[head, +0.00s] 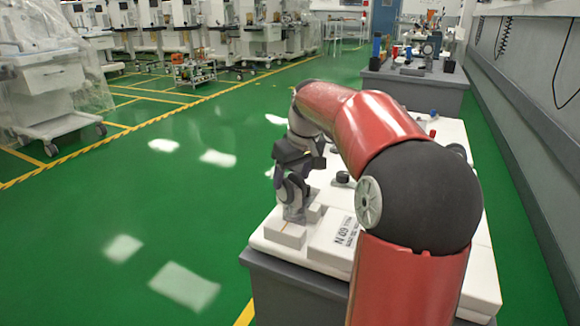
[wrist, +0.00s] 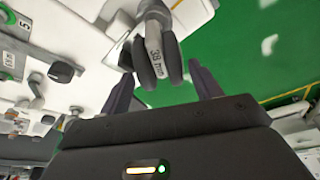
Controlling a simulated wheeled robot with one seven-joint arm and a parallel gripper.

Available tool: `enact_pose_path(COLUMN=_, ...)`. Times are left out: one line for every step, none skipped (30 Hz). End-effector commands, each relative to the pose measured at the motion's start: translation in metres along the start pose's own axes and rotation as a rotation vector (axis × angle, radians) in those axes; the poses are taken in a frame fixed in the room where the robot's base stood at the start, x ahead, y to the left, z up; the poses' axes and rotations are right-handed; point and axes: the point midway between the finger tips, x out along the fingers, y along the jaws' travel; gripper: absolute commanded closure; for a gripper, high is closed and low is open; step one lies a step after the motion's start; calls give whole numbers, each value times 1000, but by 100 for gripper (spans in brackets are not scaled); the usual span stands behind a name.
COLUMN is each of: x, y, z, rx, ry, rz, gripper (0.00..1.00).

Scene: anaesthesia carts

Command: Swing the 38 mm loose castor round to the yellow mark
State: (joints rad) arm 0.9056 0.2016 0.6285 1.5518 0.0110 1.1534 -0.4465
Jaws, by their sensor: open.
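The castor labelled 38 mm (wrist: 154,52) hangs between the two fingers of my gripper (wrist: 163,84) in the wrist view. It has dark twin wheels and a grey body. The fingers are open, one on each side, with a visible gap at least on the right. In the head view the castor (head: 292,196) stands at the near left of the white bench top (head: 325,262), and my gripper (head: 291,176) is just above and around it. A small yellowish line shows on the pale block (head: 285,232) in front of it; I cannot tell whether it is the yellow mark.
Other dark castor parts (wrist: 62,71) lie beside it on the white top. A label plate (head: 345,236) is to the right. A second bench (head: 415,82) with tools stands behind, along the right wall. Green floor (head: 130,205) is open to the left; carts stand beyond.

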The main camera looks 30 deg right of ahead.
Motion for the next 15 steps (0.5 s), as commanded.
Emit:
enact_pose_path(x=11, y=0, z=1, rx=1, ry=-4, rz=-2, gripper=36)
enact_pose_path(x=15, y=0, z=1, rx=2, ry=-3, rz=-1, gripper=36)
enact_pose_path(x=21, y=0, z=1, rx=2, ry=-3, rz=-2, gripper=36)
enact_pose_path(x=25, y=0, z=1, rx=1, ry=-3, rz=-2, gripper=36)
enact_pose_path(x=29, y=0, z=1, rx=1, ry=-2, rz=-2, gripper=36)
enact_pose_path(x=33, y=0, z=1, rx=1, ry=-2, rz=-1, gripper=36)
enact_pose_path(x=36, y=0, z=1, rx=1, ry=-2, rz=0, gripper=36)
enact_pose_path(x=38, y=0, z=1, rx=1, ry=-3, rz=0, gripper=36)
enact_pose_path(x=41, y=0, z=1, rx=2, ry=-2, rz=0, gripper=36)
enact_pose_path(x=42, y=0, z=1, rx=2, ry=-1, rz=1, gripper=36)
enact_pose_path(x=44, y=0, z=1, rx=2, ry=-1, rz=1, gripper=36)
enact_pose_path(x=45, y=0, z=0, rx=2, ry=0, rz=1, gripper=36)
enact_pose_path(x=45, y=0, z=0, rx=2, ry=0, rz=1, gripper=36)
enact_pose_path(x=45, y=0, z=0, rx=2, ry=0, rz=1, gripper=36)
enact_pose_path(x=45, y=0, z=0, rx=2, ry=0, rz=1, gripper=36)
